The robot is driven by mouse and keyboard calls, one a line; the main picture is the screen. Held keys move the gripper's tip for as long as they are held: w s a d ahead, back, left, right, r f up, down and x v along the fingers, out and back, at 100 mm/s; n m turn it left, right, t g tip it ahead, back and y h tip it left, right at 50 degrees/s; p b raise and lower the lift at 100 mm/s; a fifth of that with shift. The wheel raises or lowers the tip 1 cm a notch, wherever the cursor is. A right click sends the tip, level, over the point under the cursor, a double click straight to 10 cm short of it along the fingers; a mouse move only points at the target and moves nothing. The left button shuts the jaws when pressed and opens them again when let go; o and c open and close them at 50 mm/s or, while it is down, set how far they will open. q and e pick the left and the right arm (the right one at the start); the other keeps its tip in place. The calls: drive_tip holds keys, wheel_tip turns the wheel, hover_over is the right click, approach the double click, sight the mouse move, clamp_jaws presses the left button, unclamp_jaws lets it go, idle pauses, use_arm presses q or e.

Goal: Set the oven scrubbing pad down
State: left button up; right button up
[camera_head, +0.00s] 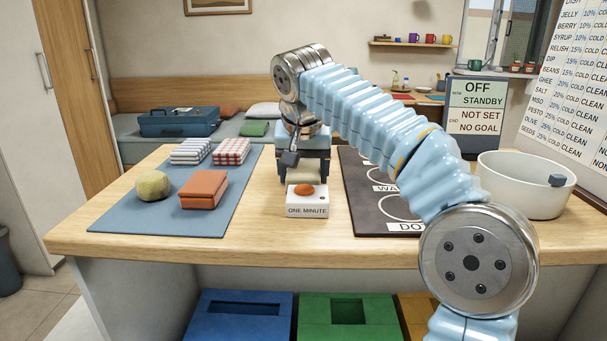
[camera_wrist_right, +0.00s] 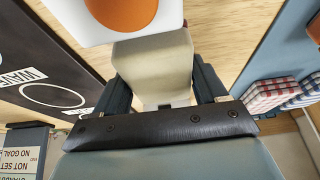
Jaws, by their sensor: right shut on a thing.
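My right gripper (camera_head: 304,170) points down over the wooden table, just behind the white ONE MINUTE box. It is shut on a pale cream block, the oven scrubbing pad (camera_head: 304,175). In the right wrist view the pad (camera_wrist_right: 150,62) sits between the two dark fingers (camera_wrist_right: 155,85). Its far end is close to the white box in that view. The box hides the pad's lower part in the head view, so I cannot tell whether it touches the table. My left gripper is not in view.
The ONE MINUTE box (camera_head: 307,206) has an orange button. Left, a blue mat (camera_head: 120,221) bears a yellowish ball (camera_head: 154,186), an orange-brown box (camera_head: 204,189) and two folded cloths. Right are a dark hob panel (camera_head: 366,212) and a white pot (camera_head: 520,190). Bare wood lies between mat and hob.

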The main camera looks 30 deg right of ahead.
drive_tip(key=shift+f, duration=0.1)
drive_tip(key=o, duration=1)
